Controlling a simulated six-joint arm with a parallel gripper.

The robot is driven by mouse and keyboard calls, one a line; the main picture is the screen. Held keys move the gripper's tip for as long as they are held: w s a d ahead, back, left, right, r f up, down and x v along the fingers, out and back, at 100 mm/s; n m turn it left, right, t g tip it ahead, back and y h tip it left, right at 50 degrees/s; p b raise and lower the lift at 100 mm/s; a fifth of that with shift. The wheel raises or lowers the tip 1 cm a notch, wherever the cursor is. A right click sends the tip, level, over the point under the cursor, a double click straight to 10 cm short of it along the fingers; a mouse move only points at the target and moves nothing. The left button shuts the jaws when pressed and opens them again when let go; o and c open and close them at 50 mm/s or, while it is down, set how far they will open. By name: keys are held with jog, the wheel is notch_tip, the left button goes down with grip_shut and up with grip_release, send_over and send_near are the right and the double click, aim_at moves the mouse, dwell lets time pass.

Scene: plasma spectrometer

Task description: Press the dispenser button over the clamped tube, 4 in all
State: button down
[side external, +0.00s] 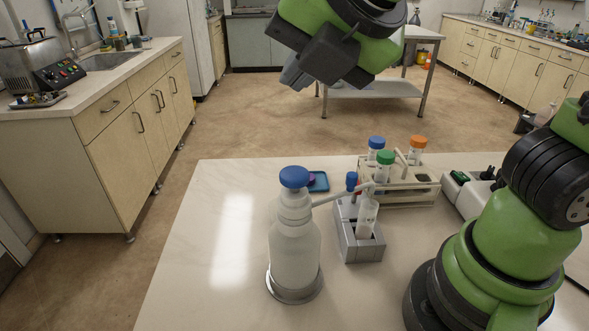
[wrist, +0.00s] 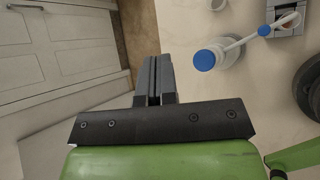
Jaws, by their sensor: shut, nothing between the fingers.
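A white dispenser bottle (side external: 293,245) stands upright on the table, with a blue button (side external: 294,177) on top and a thin spout reaching right. The blue button also shows in the wrist view (wrist: 205,60). The spout ends over a clear tube (side external: 367,215) held upright in a grey clamp block (side external: 358,242). My gripper (side external: 296,75) is high above the table, well above and behind the bottle, touching nothing. In the wrist view its fingers (wrist: 154,75) are shut together and empty, with the blue button to their right.
A rack (side external: 412,190) with several capped tubes stands behind the clamp block. A small blue tray (side external: 319,182) lies behind the bottle. A white device (side external: 465,195) is at right, near my arm's base. The table's left part is clear.

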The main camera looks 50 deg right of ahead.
aim_at(299, 172)
jog(key=shift+f, duration=4.25)
jog(key=shift+f, duration=0.15)
jog(key=shift+f, duration=0.25)
jog(key=shift+f, duration=0.8)
jog(key=shift+r, duration=1.25)
jog(key=shift+r, duration=2.5)
